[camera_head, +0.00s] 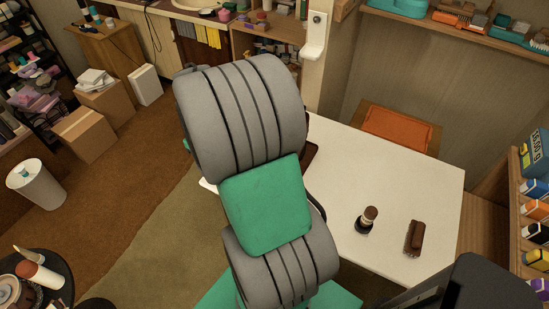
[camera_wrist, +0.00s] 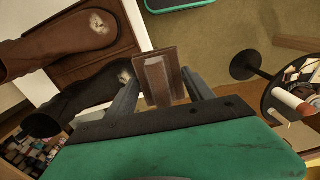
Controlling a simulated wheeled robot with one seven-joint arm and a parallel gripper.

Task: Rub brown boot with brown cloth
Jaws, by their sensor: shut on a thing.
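My gripper (camera_wrist: 159,74) is shut on the brown cloth (camera_wrist: 171,57), which looks like a stiff square with a raised ridge between the fingers. In the wrist view the brown boot (camera_wrist: 60,42) lies at the upper left, with a pale scuffed patch on it. It rests on or over a brown tray (camera_wrist: 118,45). The cloth is to the right of the boot and appears apart from it. In the head view my arm hides the gripper, the cloth and the boot; only a brown edge, perhaps of the tray (camera_head: 311,153), shows beside the arm.
A black boot (camera_wrist: 75,103) with a pale scuff lies below the brown one, close to my left finger. On the white table (camera_head: 345,155) stand a small dark bottle (camera_head: 367,220) and a brown brush (camera_head: 415,237). A round black side table (camera_head: 65,268) holds several items.

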